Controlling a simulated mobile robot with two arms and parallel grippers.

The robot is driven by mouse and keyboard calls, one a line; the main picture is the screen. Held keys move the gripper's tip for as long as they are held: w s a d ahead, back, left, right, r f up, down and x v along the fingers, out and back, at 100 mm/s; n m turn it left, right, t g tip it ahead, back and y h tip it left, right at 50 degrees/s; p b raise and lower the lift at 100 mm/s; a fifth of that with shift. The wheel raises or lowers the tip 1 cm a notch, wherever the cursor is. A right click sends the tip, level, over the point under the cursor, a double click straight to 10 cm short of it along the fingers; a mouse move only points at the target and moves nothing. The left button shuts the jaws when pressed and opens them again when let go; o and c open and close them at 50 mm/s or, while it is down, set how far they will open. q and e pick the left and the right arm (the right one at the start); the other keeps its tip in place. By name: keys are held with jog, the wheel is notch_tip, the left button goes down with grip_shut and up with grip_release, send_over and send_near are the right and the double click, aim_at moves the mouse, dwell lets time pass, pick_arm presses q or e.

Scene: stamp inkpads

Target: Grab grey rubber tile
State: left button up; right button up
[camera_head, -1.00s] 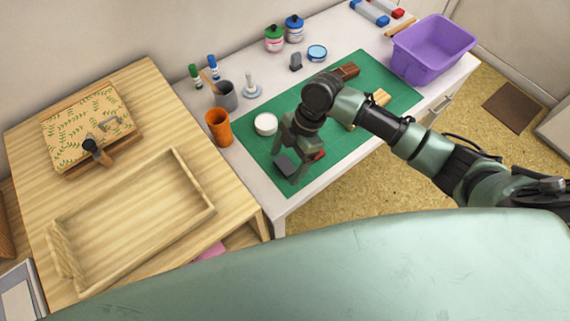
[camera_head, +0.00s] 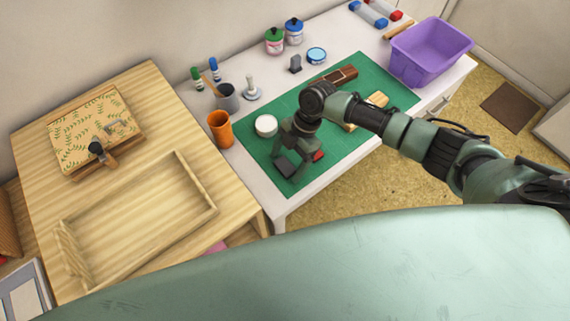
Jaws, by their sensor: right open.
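The grey rubber tile (camera_head: 286,167) lies near the front left corner of the green mat (camera_head: 340,150). My right gripper (camera_head: 288,170) reaches down over it, with its fingers apart on either side of the tile and partly covering it. I cannot tell whether the fingers touch the tile. A small red item (camera_head: 318,156) is just right of the fingers, partly hidden. My left gripper is not in view.
A round white tin (camera_head: 265,126) and an orange cup (camera_head: 220,129) stand left of the gripper. Wooden blocks (camera_head: 366,112) lie partly behind my arm. A purple bin (camera_head: 428,55) stands at the right end. An empty wooden tray (camera_head: 180,228) is on the left table.

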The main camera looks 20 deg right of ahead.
jog(key=c, duration=1.4)
